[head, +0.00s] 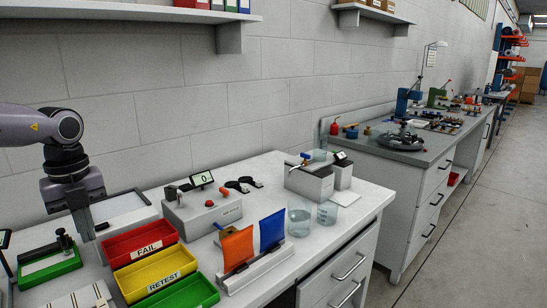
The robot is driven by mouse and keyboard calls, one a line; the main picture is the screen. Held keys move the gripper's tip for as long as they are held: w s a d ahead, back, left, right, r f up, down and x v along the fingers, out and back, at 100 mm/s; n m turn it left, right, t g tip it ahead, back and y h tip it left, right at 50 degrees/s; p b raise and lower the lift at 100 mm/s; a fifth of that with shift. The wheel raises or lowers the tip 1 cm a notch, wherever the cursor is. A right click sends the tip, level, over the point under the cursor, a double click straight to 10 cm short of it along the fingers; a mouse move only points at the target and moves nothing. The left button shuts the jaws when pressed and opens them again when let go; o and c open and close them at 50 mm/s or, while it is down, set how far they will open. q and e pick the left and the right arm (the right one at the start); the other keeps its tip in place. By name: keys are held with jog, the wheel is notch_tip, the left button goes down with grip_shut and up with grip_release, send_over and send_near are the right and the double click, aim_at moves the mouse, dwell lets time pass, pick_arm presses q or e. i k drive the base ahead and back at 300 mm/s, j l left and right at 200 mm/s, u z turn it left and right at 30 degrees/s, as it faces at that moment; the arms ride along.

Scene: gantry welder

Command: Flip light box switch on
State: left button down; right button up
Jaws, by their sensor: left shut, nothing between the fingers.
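My left gripper (88,236) hangs down at the left of the head view, shut and empty. It is above the table (362,189), just left of the red FAIL bin. A flat pale panel with a dark frame (124,207) lies behind and right of the gripper; it may be the light box, but I cannot tell for sure. My gripper and wrist cover its left part. I cannot make out a switch on it. My right gripper is not in view.
A red FAIL bin (139,241), a yellow RETEST bin (168,273) and a green bin (186,293) stand at the front. A grey instrument box (203,213) stands behind them. Orange (237,247) and blue (272,229) pieces stand in a rack. A shelf (130,11) hangs above.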

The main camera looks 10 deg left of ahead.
aim_at(106, 224)
jog(key=k+l, duration=0.75)
jog(key=l, duration=0.2)
